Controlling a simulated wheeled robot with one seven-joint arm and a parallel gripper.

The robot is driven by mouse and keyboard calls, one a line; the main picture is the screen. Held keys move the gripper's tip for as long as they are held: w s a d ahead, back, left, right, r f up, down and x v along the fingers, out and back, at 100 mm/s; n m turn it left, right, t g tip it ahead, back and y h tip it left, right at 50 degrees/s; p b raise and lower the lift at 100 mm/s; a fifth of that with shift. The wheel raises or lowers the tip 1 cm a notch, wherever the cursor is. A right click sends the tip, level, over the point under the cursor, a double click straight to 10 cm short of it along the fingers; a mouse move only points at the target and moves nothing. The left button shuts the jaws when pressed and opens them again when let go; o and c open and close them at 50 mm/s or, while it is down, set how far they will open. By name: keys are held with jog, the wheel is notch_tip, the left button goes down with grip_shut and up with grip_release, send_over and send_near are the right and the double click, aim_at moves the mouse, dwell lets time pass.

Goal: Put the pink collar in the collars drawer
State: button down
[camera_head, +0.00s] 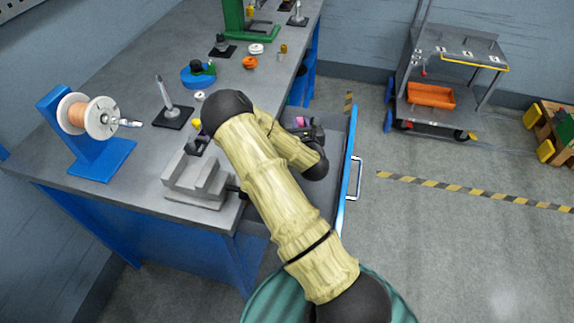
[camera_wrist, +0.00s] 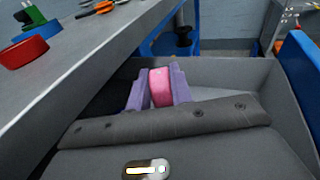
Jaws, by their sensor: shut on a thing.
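The pink collar (camera_wrist: 160,88) is clamped between the two purple fingers of my gripper (camera_wrist: 158,90) in the wrist view. In the head view a bit of pink collar (camera_head: 300,120) shows at the end of my gripper (camera_head: 303,123). A drawer (camera_head: 325,193) with a blue front is pulled out from the bench's right side, and my gripper is over its far part. The wrist view shows the grey drawer walls (camera_wrist: 235,72) around and beyond the fingers. Whether the collar touches the drawer floor cannot be told. My arm hides much of the drawer.
The grey bench top (camera_head: 130,75) lies left of the drawer, its edge close to my gripper. A grey stepped block (camera_head: 195,180), a wire spool (camera_head: 88,117) and several small parts stand on it. A cart (camera_head: 445,80) with an orange bin stands at the back right.

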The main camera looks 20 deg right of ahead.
notch_tip(320, 180, down, 6)
jog(key=shift+r, duration=0.25)
jog(key=shift+f, duration=0.2)
jog(key=shift+w, duration=0.1)
